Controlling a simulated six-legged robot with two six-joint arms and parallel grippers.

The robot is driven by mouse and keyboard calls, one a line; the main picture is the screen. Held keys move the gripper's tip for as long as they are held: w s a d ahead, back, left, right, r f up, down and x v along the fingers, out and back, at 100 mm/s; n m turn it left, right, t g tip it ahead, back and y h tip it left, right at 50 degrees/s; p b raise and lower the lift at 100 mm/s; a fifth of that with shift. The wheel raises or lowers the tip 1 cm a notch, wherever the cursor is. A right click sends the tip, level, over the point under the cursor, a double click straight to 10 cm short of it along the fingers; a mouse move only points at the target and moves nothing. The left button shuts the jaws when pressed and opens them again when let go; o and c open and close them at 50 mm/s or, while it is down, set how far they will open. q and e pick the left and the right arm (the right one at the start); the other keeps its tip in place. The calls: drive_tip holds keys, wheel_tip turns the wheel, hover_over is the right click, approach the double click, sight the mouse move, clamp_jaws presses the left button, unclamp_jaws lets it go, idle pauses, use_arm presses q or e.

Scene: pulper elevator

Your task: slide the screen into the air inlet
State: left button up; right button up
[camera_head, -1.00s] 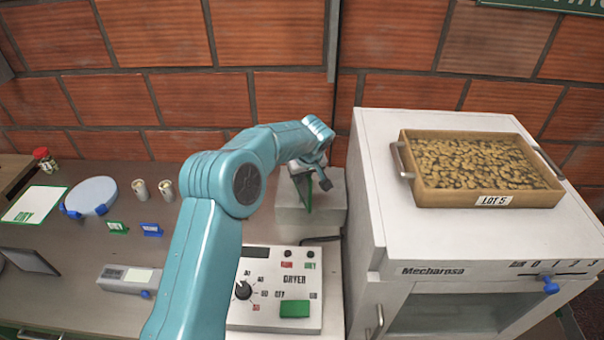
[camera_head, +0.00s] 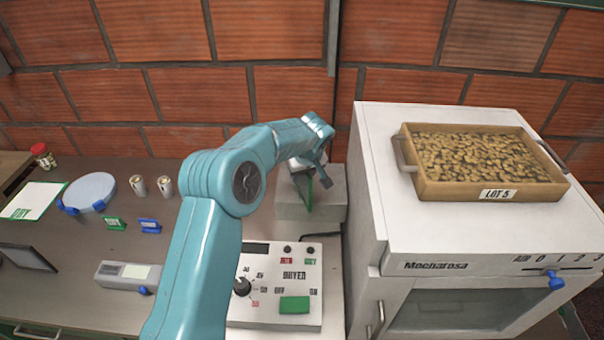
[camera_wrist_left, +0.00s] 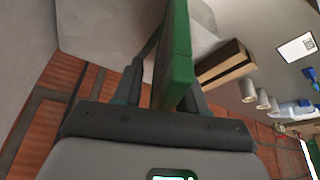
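The screen is a thin green-edged panel (camera_head: 309,192) standing on edge at the grey box behind the dryer control panel. In the left wrist view the green screen (camera_wrist_left: 177,60) runs up between the two dark fingers. My left gripper (camera_head: 319,174) is shut on it, above the box. The grey box (camera_head: 297,212) looks like the air inlet housing; its opening is largely hidden by my arm and gripper. I cannot tell how far the screen sits in it. My right gripper is in neither view.
The dryer control panel (camera_head: 275,290) lies in front of the box. The white Mechanosa machine (camera_head: 440,235) stands close on the right, with the LOT 5 tray (camera_head: 487,190) on top. The brick wall (camera_head: 300,95) is close behind.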

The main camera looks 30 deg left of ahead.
use_arm(q)
drive_tip(key=shift+r, duration=0.1)
drive_tip(key=shift+r+p, duration=0.25)
drive_tip(key=shift+p, duration=0.15)
drive_tip(key=b+v, duration=0.1)
drive_tip(key=v, duration=1.1)
drive_tip(key=shift+w+a+b, duration=0.1)
drive_tip(key=shift+b, duration=0.2)
drive_tip(key=shift+r, duration=0.35)
drive_tip(key=shift+f, duration=0.1)
